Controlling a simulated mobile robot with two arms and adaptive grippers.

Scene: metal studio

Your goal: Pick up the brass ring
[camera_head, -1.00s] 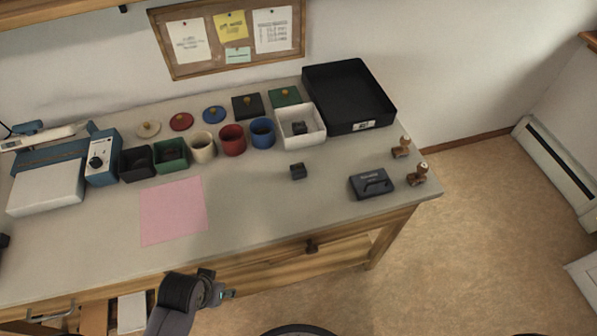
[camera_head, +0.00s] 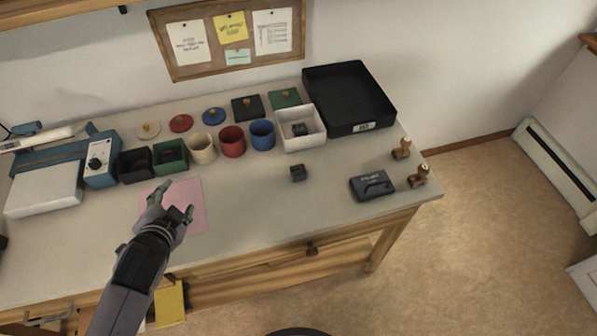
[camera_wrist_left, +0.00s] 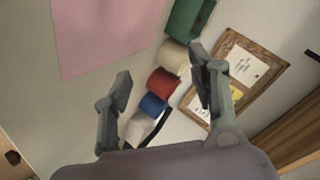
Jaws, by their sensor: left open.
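I cannot make out a brass ring in either view. My left gripper (camera_head: 177,200) is open and empty above the pink sheet (camera_head: 196,222) on the worktable. Its two fingers also show apart in the left wrist view (camera_wrist_left: 160,62), with the red pot (camera_wrist_left: 162,82) and blue pot (camera_wrist_left: 153,104) beyond them. A small dark block or box (camera_head: 298,173) stands alone on the table, to the right of the gripper. Another small dark item (camera_head: 300,129) lies in the white open box (camera_head: 303,143). My right gripper is not in view.
Black, green, cream, red and blue containers stand in a row behind the gripper, with their lids (camera_head: 181,122) behind them. A black tray (camera_head: 340,100) is at the back right. A dark stamp pad (camera_head: 372,186) and two wooden stamps (camera_head: 419,176) are near the right edge.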

